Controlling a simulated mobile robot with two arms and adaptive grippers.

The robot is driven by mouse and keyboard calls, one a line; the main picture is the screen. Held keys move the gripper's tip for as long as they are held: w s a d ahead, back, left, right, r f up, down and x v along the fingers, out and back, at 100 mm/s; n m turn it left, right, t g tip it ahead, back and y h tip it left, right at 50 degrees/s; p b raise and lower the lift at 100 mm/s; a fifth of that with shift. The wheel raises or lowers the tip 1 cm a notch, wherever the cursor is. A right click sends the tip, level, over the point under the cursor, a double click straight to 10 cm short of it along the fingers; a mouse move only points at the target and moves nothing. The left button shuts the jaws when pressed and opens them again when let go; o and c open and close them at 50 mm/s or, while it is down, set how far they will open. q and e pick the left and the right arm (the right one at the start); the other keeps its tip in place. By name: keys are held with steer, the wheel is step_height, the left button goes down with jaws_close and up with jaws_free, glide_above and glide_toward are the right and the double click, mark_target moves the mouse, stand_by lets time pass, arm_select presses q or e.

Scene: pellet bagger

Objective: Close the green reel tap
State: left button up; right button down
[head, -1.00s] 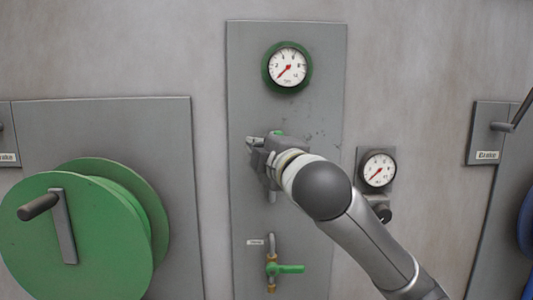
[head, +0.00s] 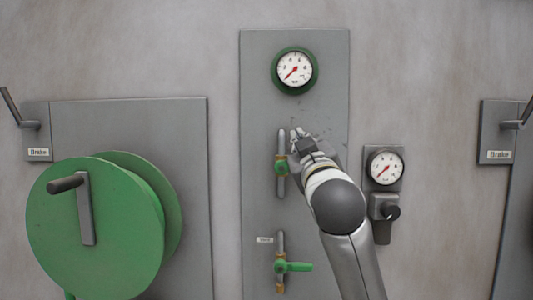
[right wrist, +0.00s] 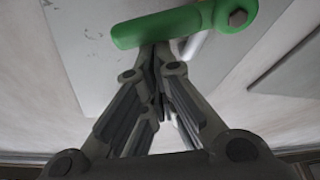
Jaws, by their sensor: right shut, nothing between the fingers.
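The upper tap (head: 281,167) sits on a vertical pipe on the grey panel, below the green-rimmed gauge (head: 295,70). Its green hub shows in the head view; no handle stands up along the pipe, and the area right of the hub is hidden by my right gripper (head: 298,136). In the right wrist view a green handle (right wrist: 175,27) with a bolt at one end lies just beyond the fingertips of the right gripper (right wrist: 155,55). That gripper is shut and empty, close to the handle; whether it touches cannot be told. My left gripper is not in view.
A lower tap (head: 281,267) has a green handle pointing right, across its pipe. A green reel (head: 95,230) with a crank stands at left. A small gauge (head: 385,168) with a black knob (head: 391,212) is right of my arm. Brake levers stand at both sides.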

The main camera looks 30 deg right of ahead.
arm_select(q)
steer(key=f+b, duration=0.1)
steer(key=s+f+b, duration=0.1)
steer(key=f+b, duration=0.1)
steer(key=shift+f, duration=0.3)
arm_select(e)
steer(key=m+h, duration=0.1)
steer(key=m, duration=0.1)
steer(key=d+f+m+h, duration=0.1)
steer(key=m, duration=0.1)
steer(key=s+f+m+g+h, duration=0.1)
steer(key=m, duration=0.2)
steer(key=shift+d+f, duration=0.25)
steer(key=shift+d, duration=0.1)
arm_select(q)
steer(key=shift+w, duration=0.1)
arm_select(e)
steer(key=shift+m, duration=0.3)
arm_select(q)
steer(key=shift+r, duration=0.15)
arm_select(e)
steer(key=shift+r, duration=0.1)
